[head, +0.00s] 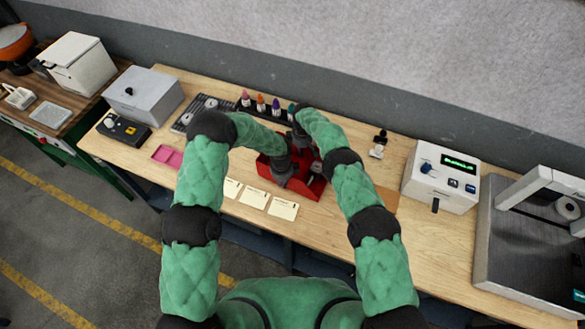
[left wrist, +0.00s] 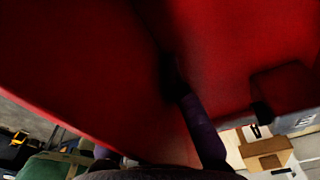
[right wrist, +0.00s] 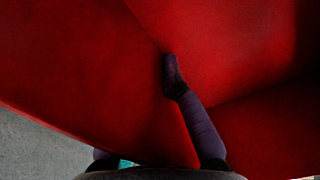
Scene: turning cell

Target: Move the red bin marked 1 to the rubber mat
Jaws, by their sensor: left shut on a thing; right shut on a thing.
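The red bin (head: 310,190) is near the middle of the wooden bench, partly covered by my arms. Its red walls fill much of the left wrist view (left wrist: 80,60) and the right wrist view (right wrist: 70,80). I cannot read a number on it. My left gripper (head: 283,174) is shut on the bin's near left part. My right gripper (head: 301,141) is shut on its far side. I cannot tell whether the bin touches the bench. A flat brown patch (head: 388,201) lies right of the bin; whether it is the rubber mat is unclear.
Coloured bottles (head: 261,103) stand behind the bin. Paper cards (head: 283,208) lie along the front edge. A pink tray (head: 168,156) and a grey box (head: 145,95) are left; a white meter box (head: 440,178) is right. Bench between bin and meter is mostly clear.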

